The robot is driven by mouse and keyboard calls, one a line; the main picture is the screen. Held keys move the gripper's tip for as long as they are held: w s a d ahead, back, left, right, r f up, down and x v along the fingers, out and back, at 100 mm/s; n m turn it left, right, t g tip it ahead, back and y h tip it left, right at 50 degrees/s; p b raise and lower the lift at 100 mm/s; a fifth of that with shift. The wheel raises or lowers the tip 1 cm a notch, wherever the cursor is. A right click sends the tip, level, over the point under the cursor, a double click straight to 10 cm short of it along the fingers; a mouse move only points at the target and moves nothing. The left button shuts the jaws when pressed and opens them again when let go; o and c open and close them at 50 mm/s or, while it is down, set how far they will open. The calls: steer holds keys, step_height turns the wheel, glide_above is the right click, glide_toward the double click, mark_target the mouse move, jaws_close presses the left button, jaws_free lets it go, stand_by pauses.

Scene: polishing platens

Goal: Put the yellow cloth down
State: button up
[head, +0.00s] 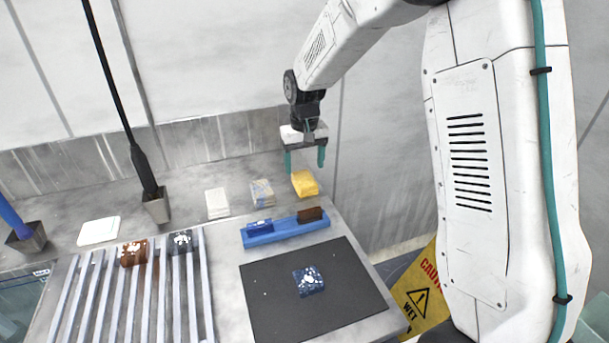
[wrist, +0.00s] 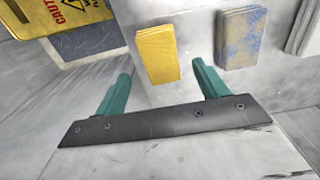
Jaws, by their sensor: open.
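The yellow cloth (head: 305,183) is a folded pad lying on the metal bench near its right edge, at the back. My gripper (head: 305,160) is above it with its teal fingers spread apart and nothing between them. In the wrist view the yellow cloth (wrist: 158,54) lies beyond the fingertips, roughly between the two fingers of my gripper (wrist: 160,78). The cloth looks clear of both fingers.
A blue-and-tan cloth (head: 262,193) and a white cloth (head: 217,202) lie to its left. A blue tray (head: 285,231) holds a blue and a brown block in front. A dark mat (head: 270,300) bears a blue block. A yellow caution sign (head: 420,290) stands beside the bench.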

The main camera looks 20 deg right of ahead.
mark_target(305, 178)
step_height(305, 178, up, 7)
steer(key=s+d+r, duration=0.1)
steer(key=s+r, duration=0.4)
steer(key=s, duration=0.4)
steer(key=s+d+r, duration=0.1)
steer(key=s+r, duration=0.4)
steer(key=s, duration=0.4)
steer(key=s+d+f+t, duration=0.1)
steer(key=s+f, duration=0.1)
steer(key=s, duration=1.7)
steer(key=shift+o, duration=0.5)
